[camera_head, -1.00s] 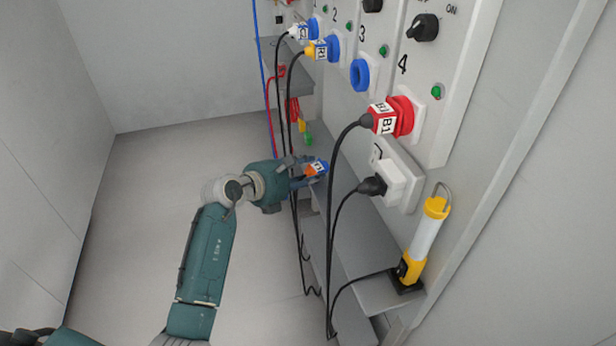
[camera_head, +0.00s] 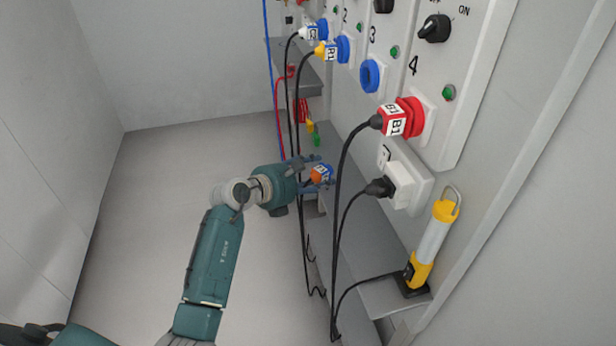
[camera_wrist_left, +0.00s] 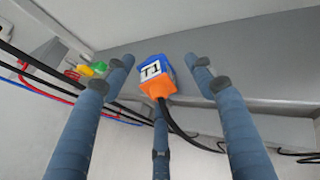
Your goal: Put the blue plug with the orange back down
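The blue plug with the orange back (camera_head: 321,174) is beside the grey shelf below the socket panel in the head view. In the left wrist view the plug (camera_wrist_left: 155,78) shows a white label, its orange back toward me and a black cable trailing from it. My left gripper (camera_head: 318,174) is around the plug. In the left wrist view its fingers (camera_wrist_left: 157,70) are spread, with visible gaps between the two upper fingers and the plug. The third finger is below it, partly beside the cable. Whether the plug touches the shelf is hard to tell. My right gripper is not in view.
A red plug (camera_head: 393,121), a black plug (camera_head: 381,187) and a yellow work lamp (camera_head: 432,243) are at the right. A yellow plug (camera_head: 328,50) and an empty blue socket (camera_head: 370,75) are above. Black cables hang close to my gripper. The floor at left is clear.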

